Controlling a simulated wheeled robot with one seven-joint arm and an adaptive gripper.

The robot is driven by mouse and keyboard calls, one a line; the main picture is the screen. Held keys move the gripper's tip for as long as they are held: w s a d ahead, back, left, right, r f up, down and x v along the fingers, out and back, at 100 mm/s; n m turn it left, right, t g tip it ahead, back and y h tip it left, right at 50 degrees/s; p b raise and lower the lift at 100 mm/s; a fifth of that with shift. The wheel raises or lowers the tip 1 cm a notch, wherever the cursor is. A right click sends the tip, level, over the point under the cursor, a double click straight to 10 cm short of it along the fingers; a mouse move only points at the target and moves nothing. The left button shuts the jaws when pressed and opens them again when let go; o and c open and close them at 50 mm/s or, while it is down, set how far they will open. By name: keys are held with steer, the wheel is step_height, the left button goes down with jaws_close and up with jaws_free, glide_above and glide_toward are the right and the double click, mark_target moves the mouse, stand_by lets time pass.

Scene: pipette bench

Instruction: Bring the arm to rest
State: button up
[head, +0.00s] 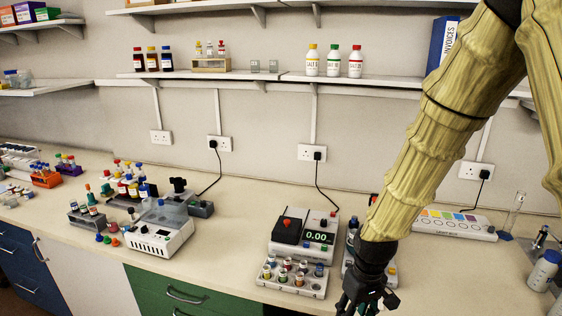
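My arm (433,130) comes in from the upper right in the head view and reaches down across the bench. It looks yellowish, ribbed and bamboo-like. My black gripper (362,305) hangs at its lower end, pointing down near the bench's front edge. The fingers run to the bottom edge of the picture, so their tips are partly cut off. I cannot tell whether they are apart or closed, and I see no object clearly held. The gripper and forearm hide part of a device on the bench behind them.
Left of my gripper stand a vial tray (272,283) and a scale (321,236) reading 0.00. A colour-chart device (455,224) and a white bottle (543,270) are to the right. A white machine (158,240) stands farther left. Bare bench (232,255) lies between it and the scale.

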steer(key=s+d+f+m+b, duration=0.15)
steer(key=s+f, duration=0.35)
steer(key=f, duration=0.6)
steer(key=s+f+m+b, duration=0.15)
steer(key=s+f, duration=0.35)
steer(key=f, duration=0.6)
steer(key=s+d+f+m+b, duration=0.1)
steer(key=s+d+f+b, duration=0.1)
steer(key=s+f, duration=1.2)
steer(key=shift+s+d+h+b, duration=0.35)
steer(key=shift+s+d, duration=0.35)
steer(key=shift+s, duration=0.35)
steer(key=shift+r, duration=0.1)
steer(key=shift+c, duration=1.2)
steer(key=shift+s, duration=0.1)
